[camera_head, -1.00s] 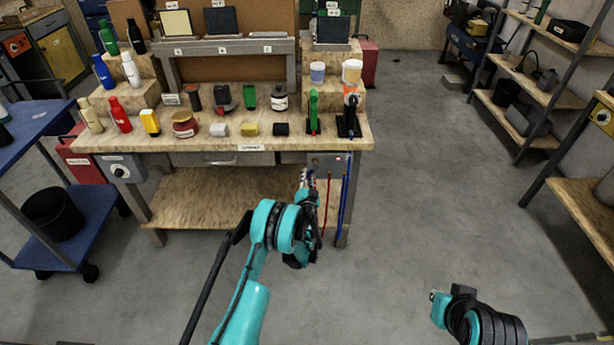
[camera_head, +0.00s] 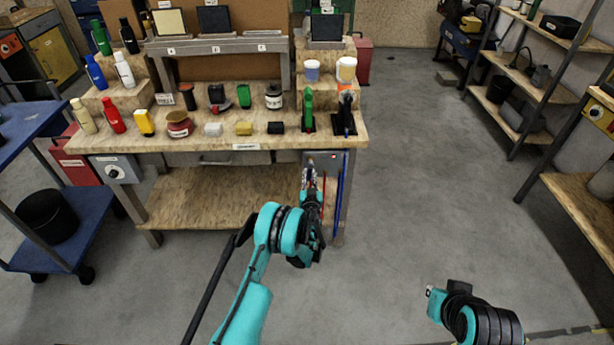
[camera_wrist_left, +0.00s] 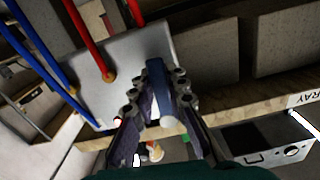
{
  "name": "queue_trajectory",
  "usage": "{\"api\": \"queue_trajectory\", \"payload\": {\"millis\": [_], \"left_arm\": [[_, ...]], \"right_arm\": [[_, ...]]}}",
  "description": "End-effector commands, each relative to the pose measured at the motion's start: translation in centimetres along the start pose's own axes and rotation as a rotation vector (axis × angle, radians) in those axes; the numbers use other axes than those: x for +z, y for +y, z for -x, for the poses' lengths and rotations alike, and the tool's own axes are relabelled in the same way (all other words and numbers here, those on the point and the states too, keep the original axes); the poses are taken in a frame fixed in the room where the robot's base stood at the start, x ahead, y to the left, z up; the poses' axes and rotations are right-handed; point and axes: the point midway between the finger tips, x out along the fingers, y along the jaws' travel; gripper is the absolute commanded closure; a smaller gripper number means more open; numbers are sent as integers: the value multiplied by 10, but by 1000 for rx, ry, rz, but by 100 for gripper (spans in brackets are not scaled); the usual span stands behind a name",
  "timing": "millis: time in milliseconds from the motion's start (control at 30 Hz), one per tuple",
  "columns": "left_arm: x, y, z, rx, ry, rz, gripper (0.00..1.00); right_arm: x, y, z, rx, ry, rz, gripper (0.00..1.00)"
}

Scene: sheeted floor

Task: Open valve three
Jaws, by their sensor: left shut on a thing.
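A grey valve panel (camera_head: 327,160) sits under the right end of the workbench, with red and blue pipes below it. In the left wrist view the panel (camera_wrist_left: 130,65) is close and tilted. My left gripper (camera_head: 309,172) is at the panel's left side. In the left wrist view its fingers (camera_wrist_left: 160,100) are shut on a dark blue handle (camera_wrist_left: 156,76), one on each side. I cannot read a valve number. My right arm is low at the right, with its end (camera_head: 437,294) over bare floor; its finger state is unclear.
The workbench (camera_head: 225,145) carries bottles, jars and small blocks. Red pipes (camera_wrist_left: 82,30) and blue pipes (camera_wrist_left: 35,50) run close beside my left gripper. A blue cart (camera_head: 60,240) stands left and shelves (camera_head: 530,85) right. The floor between is clear.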

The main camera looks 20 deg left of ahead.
Motion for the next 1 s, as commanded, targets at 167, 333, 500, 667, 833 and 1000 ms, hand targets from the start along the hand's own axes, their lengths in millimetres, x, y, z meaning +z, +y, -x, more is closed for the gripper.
{"api": "queue_trajectory", "payload": {"millis": [167, 333, 500, 667, 833, 1000], "left_arm": [[-1, 3, -1, 0, 0, 68, 100], [-1, 5, -1, 0, 0, 101, 100], [-1, 5, -1, 0, 0, 109, 100], [-1, 5, -1, 0, 0, 109, 100], [-1, 5, -1, 0, 0, 108, 65], [-1, 5, 0, 0, 0, 107, 64]], "right_arm": [[0, 0, 0, 0, 0, 0, 100], [0, 0, 0, 0, 0, 0, 100], [0, 0, 0, 0, 0, 0, 100], [0, 0, 0, 0, 0, 0, 100], [0, 0, 0, 0, 0, 0, 100], [0, 0, 0, 0, 0, 0, 100]]}}
